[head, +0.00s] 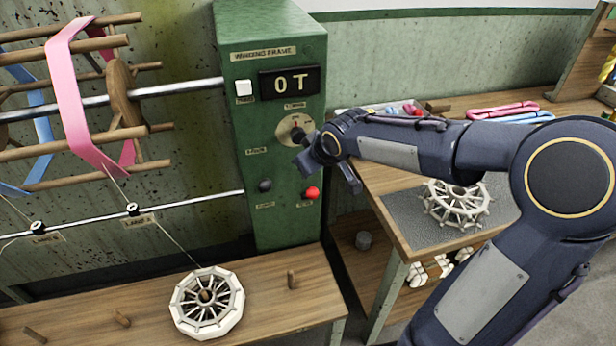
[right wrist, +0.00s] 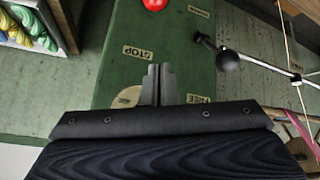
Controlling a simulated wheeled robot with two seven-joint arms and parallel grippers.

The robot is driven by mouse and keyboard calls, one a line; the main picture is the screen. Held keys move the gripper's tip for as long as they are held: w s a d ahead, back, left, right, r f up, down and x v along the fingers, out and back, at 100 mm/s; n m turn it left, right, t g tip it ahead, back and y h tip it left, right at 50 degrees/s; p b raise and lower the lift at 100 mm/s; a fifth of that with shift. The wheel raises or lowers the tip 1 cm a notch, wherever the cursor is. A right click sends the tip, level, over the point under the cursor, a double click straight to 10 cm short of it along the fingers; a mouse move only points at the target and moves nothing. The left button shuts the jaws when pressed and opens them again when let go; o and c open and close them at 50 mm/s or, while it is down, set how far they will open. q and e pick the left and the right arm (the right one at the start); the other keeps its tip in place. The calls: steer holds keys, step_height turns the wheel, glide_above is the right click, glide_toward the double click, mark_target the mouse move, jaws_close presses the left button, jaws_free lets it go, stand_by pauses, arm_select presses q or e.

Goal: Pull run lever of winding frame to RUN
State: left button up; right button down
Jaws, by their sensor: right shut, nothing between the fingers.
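In the right wrist view the red knob (right wrist: 155,4) is at the top edge, beyond a STOP label (right wrist: 138,52). The black knob (right wrist: 228,60), on a short arm, is near a FREE label (right wrist: 198,98). My right gripper (head: 300,163) is in front of the panel, above the red knob and apart from it. Its fingers (right wrist: 158,85) are shut and empty. My left gripper is out of view.
A round dial (head: 293,130) is just above my right gripper. A reel with pink and blue bands (head: 68,90) is at left. A white spoked wheel (head: 207,303) is on the front bench. The right-hand workbench (head: 400,225) holds another spoked wheel (head: 457,203).

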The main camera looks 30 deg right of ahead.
mark_target(309, 195)
steer(key=x, duration=0.9)
steer(key=shift+w+a+f, duration=0.1)
steer(key=shift+f, duration=0.15)
steer(key=s, duration=0.2)
steer(key=s+d+f, duration=0.1)
steer(key=shift+s+f, duration=0.1)
steer(key=shift+s, duration=0.05)
steer(key=shift+f, duration=0.15)
steer(key=shift+s, duration=0.1)
